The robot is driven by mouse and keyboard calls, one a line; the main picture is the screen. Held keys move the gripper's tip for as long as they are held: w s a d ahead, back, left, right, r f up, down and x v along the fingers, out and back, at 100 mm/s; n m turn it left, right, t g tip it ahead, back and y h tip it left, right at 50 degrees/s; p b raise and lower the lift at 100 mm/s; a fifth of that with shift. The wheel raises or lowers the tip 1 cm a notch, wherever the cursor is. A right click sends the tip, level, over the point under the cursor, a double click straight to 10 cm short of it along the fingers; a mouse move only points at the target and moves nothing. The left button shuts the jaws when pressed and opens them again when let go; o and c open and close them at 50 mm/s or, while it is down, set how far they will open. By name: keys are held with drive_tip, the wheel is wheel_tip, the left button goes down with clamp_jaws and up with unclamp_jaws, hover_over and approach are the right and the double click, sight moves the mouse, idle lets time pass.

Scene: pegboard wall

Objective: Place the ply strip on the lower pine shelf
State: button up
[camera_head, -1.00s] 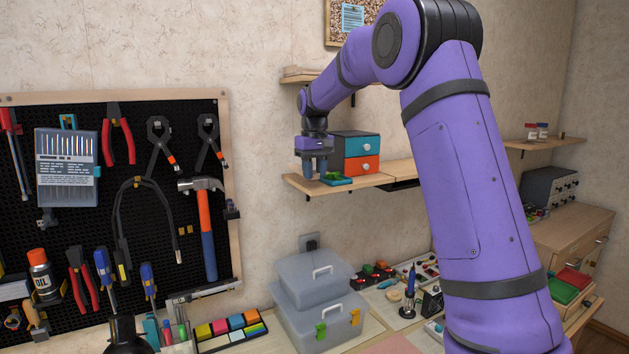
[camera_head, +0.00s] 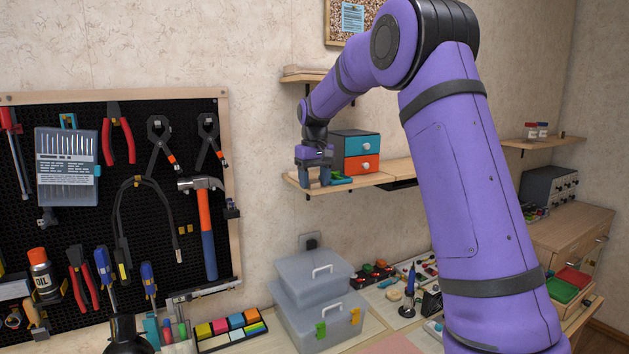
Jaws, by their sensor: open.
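The lower pine shelf (camera_head: 375,179) is fixed to the wall right of the pegboard. My gripper (camera_head: 314,184) is open at the shelf's left end, pointing down, with its fingertips close to the shelf top. I cannot tell whether the fingers touch the shelf. I cannot make out the ply strip for certain; any strip at the fingers is too small or hidden. A pale flat piece (camera_head: 302,70) lies on the upper shelf (camera_head: 300,79), but I cannot tell whether it is ply.
A small green item (camera_head: 339,179) lies just right of my fingers. A drawer box (camera_head: 358,152) with blue and orange fronts stands behind it. Grey lidded boxes (camera_head: 318,300) stand on the bench below. The pegboard (camera_head: 90,230) with tools is at left.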

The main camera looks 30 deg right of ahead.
wheel_tip(320, 180, up, 12)
drive_tip(key=s+a+r+t, duration=0.1)
drive_tip(key=s+a+r, duration=0.2)
drive_tip(key=s, duration=0.6)
drive_tip(key=s+a+f+t, duration=0.1)
drive_tip(key=s+f, duration=0.3)
drive_tip(key=s, duration=0.6)
drive_tip(key=s+a+f+t, duration=0.2)
drive_tip(key=s+a+f, duration=0.1)
drive_tip(key=s, duration=0.8)
drive_tip(key=s+a+f+t, duration=0.1)
drive_tip(key=s+a+f, duration=0.2)
drive_tip(key=s, duration=0.8)
wheel_tip(320, 180, down, 2)
drive_tip(key=shift+s+f, duration=0.1)
drive_tip(key=shift+s, duration=0.05)
